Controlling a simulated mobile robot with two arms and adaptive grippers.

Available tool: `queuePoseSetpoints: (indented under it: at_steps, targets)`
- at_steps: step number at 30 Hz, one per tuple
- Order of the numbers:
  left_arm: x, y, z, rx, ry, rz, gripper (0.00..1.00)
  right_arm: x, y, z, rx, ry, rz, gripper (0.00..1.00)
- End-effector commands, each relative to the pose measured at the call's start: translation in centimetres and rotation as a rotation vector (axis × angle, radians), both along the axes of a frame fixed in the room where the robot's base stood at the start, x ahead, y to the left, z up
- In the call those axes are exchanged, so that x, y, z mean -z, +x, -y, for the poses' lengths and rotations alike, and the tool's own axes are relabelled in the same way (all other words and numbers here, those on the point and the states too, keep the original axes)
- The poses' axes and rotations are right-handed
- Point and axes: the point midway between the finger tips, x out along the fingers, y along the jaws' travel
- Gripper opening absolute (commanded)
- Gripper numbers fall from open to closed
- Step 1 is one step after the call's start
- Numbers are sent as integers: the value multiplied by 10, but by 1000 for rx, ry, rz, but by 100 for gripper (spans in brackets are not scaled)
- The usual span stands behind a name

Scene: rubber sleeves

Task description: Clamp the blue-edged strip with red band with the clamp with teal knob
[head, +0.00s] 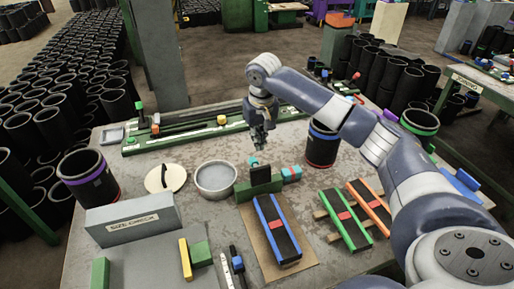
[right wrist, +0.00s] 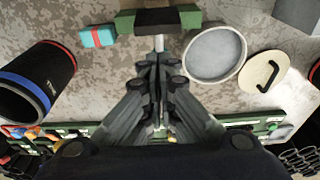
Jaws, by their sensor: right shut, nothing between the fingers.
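The blue-edged strip with red band (head: 277,228) lies flat on a tan board (head: 250,226) in the middle of the table. Its far end meets or lies just in front of the clamp (head: 245,192), a green block with a dark middle. The teal knob (head: 253,161) shows behind the clamp's dark part. In the right wrist view the clamp (right wrist: 187,17) is at the top, with a pale rod toward me. My right gripper (head: 259,146) is shut and empty, just behind and above the knob; its fingers (right wrist: 158,68) point toward the rod. My left gripper is out of view.
A grey dish (head: 216,191) and a teal box with red band (head: 291,174) flank the clamp. Green-edged (head: 333,214) and orange-edged (head: 381,221) strips lie to the right. A black sleeve (head: 323,146) stands behind. A grey "SIZE CHECK" box (head: 133,226) is at left.

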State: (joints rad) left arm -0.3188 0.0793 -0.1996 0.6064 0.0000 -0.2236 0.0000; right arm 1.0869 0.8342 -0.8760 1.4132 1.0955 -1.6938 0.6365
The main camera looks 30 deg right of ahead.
Motion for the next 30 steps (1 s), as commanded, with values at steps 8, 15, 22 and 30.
queuePoseSetpoints:
  at_steps: [8, 15, 22, 30]
  targets:
    - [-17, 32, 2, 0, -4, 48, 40, 47, 7, 2, -1, 0, -3, 0]
    - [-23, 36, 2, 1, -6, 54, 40, 80, 12, 3, 0, -1, -1, 0]
    - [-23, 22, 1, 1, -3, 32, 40, 89, 14, 3, -2, -1, 1, 0]
    - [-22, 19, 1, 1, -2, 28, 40, 89, 14, 3, -1, -1, 2, 0]
